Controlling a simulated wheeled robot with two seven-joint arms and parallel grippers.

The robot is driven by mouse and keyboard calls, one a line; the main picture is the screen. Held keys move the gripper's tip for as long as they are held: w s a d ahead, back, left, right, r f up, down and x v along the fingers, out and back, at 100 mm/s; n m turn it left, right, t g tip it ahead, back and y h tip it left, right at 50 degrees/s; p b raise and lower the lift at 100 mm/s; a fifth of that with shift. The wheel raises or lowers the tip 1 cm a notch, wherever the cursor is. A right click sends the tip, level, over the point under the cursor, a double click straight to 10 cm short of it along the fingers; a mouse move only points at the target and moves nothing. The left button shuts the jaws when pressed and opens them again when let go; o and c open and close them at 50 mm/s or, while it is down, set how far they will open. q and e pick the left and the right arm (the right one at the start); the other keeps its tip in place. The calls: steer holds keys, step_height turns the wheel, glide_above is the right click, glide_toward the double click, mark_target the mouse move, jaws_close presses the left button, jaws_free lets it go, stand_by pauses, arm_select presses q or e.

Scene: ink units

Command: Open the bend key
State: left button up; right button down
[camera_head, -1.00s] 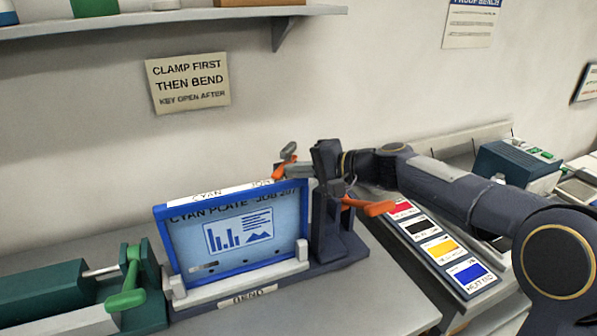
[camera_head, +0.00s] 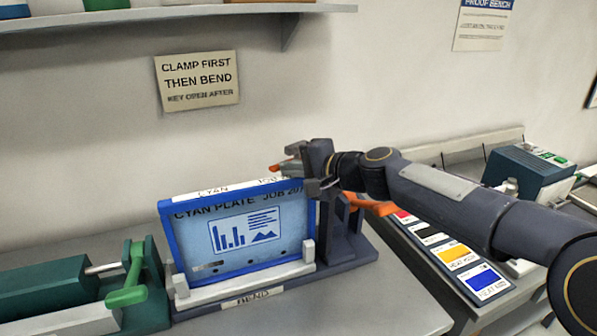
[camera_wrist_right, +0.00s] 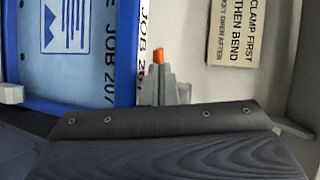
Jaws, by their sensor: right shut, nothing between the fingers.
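The BEND unit (camera_head: 345,250) stands on the bench, with a blue-framed cyan plate (camera_head: 265,265) upright in it. An orange lever (camera_head: 374,207) sticks out at its right end, partly behind my right arm. Another orange part (camera_head: 285,168) shows at the plate's top right corner, left of my right gripper; its tip also shows in the right wrist view (camera_wrist_right: 158,55). I cannot tell which orange part is the bend key. My right gripper (camera_head: 299,164) is shut and empty, pointing left close to that corner. Contact cannot be told. My left gripper is out of view.
A green unit with a green handle (camera_head: 128,290) stands at the left. A strip of colour cards (camera_head: 452,252) and a teal machine (camera_head: 528,178) are at the right. A wall sign (camera_head: 197,80) and a shelf (camera_head: 170,18) are behind. The front bench is clear.

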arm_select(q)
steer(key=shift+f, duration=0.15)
arm_select(e)
steer(key=shift+w+a, duration=0.2)
steer(key=shift+a, duration=0.55)
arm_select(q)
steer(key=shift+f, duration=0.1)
